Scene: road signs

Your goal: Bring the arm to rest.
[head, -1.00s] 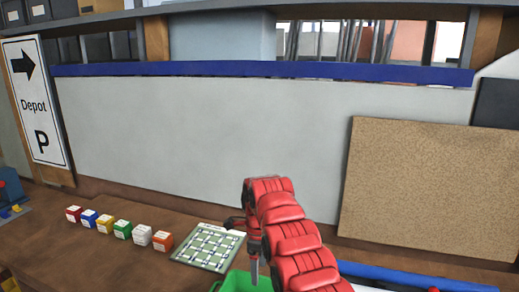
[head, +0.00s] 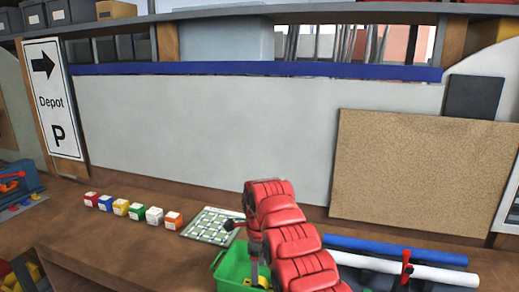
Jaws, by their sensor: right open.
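My right arm, made of red segments, comes in from the bottom right of the head view. My right gripper (head: 252,262) hangs down at the arm's end, over a green bin (head: 232,268) at the front of the bench. The gripper is open, and I see nothing held in it. The arm hides part of the bin. My left gripper is not in view.
A row of coloured cubes (head: 122,207) and a gridded board (head: 212,225) lie on the wooden bench (head: 150,250). Blue and white rolls (head: 395,250) lie at right. A cork board (head: 420,170) and a Depot sign (head: 55,98) stand behind.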

